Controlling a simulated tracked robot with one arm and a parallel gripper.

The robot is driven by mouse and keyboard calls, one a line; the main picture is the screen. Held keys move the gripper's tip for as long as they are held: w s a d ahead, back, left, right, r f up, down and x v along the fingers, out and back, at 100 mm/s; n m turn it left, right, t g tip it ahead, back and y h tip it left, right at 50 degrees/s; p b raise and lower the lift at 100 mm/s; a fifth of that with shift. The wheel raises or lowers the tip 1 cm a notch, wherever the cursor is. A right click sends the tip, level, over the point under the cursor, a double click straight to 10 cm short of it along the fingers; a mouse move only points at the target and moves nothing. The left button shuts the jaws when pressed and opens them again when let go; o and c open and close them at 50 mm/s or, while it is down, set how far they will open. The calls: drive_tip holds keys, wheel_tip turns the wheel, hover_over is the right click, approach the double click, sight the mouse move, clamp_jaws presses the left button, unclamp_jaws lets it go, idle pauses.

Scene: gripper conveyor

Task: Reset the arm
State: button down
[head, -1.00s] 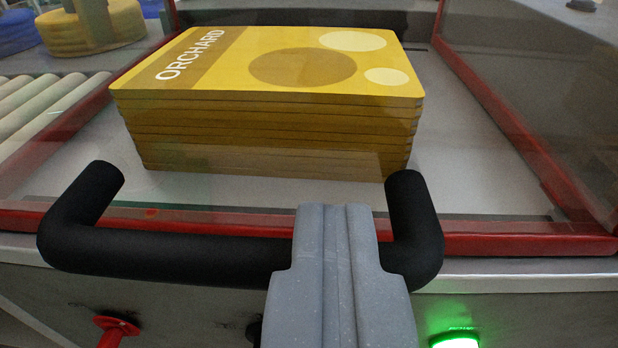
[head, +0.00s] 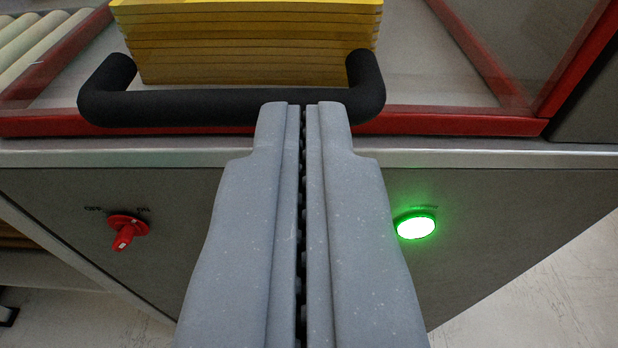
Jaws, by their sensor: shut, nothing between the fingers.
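My gripper (head: 304,108) points forward from the bottom centre of the head view. Its two grey fingers lie side by side with only a thin dark line between them, shut and empty. The fingertips overlap the lower edge of a black bar handle (head: 190,107) in the picture. I cannot tell whether they touch it. The handle is fixed at the front of a red-framed clear cover (head: 450,122).
Behind the cover is a stack of yellow boards (head: 250,45). The grey machine front (head: 60,190) carries a red rotary switch (head: 124,230) on the left and a lit green button (head: 416,225) on the right. Rollers (head: 40,45) lie at upper left. Pale floor shows at lower right.

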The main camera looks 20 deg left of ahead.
drive_tip(key=shift+s+d+f, duration=0.2)
drive_tip(key=shift+s+f, duration=0.2)
drive_tip(key=shift+s, duration=0.25)
drive_tip(key=shift+s+d+f, duration=0.25)
drive_tip(key=shift+s+f, duration=0.1)
drive_tip(key=shift+s, duration=0.3)
drive_tip(key=shift+s+d+f, duration=0.2)
drive_tip(key=shift+s+f, duration=0.2)
drive_tip(key=shift+s, duration=0.25)
drive_tip(key=w+a+r+m+y+p, duration=0.15)
drive_tip(key=w+a+r, duration=0.35)
drive_tip(key=a+r, duration=0.55)
drive_tip(key=w+a+r+m+y+p, duration=0.1)
drive_tip(key=w+a+r+m+p, duration=0.25)
drive_tip(key=a+r, duration=0.65)
drive_tip(key=s+a+r+g+h+p, duration=0.1)
drive_tip(key=s+a+r+g+p, duration=0.3)
drive_tip(key=a+r, duration=1.15)
drive_tip(key=s+a+r+t+h+p, duration=0.1)
drive_tip(key=s+a+r+h, duration=0.1)
drive_tip(key=s+r, duration=0.3)
drive_tip(key=s+a+r+t+h+p, duration=0.1)
drive_tip(key=s+a+r, duration=0.4)
drive_tip(key=s, duration=0.7)
drive_tip(key=s+a+r+n+t+h+p, duration=0.1)
drive_tip(key=s+a+r+t+h, duration=0.1)
drive_tip(key=s+a+r+h, duration=0.2)
drive_tip(key=s+r, duration=0.3)
drive_tip(key=s, duration=0.2)
drive_tip(key=shift+r, duration=0.2)
